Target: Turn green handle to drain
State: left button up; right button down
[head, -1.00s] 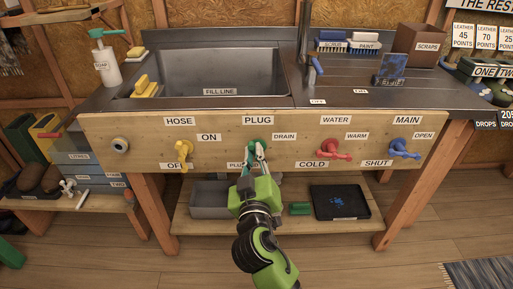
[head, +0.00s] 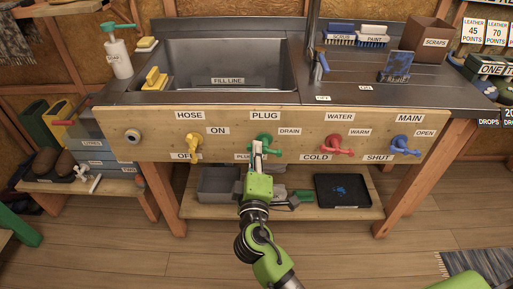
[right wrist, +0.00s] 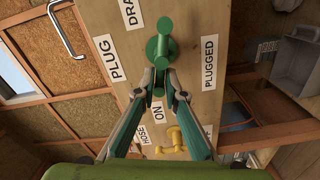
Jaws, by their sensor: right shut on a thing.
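The green handle (head: 264,140) is on the wooden front panel below the sink (head: 196,64), under the PLUG label (head: 265,115). The DRAIN label (head: 289,131) is to its right, and the PLUGGED label below is partly covered by my gripper. My right gripper (head: 258,149) reaches up to the handle from below. In the right wrist view, the green handle (right wrist: 161,46) has a round base and a bar, and the fingertips of my right gripper (right wrist: 159,80) are closed on its near end. My left gripper is not in view.
A yellow handle (head: 194,147) is to the left; red (head: 336,145) and blue (head: 404,146) handles are to the right on the same panel. A grey bin (head: 217,184) and black tray (head: 343,191) sit on the shelf below. The wooden floor in front is open.

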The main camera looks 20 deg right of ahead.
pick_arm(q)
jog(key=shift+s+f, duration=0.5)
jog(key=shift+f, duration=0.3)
pick_arm(e)
jog(key=shift+n, duration=0.6)
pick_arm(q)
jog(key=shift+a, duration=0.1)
pick_arm(e)
jog(key=c, duration=2.1)
grip_release()
jog(key=shift+w+f, duration=0.1)
jog(key=v, duration=1.2)
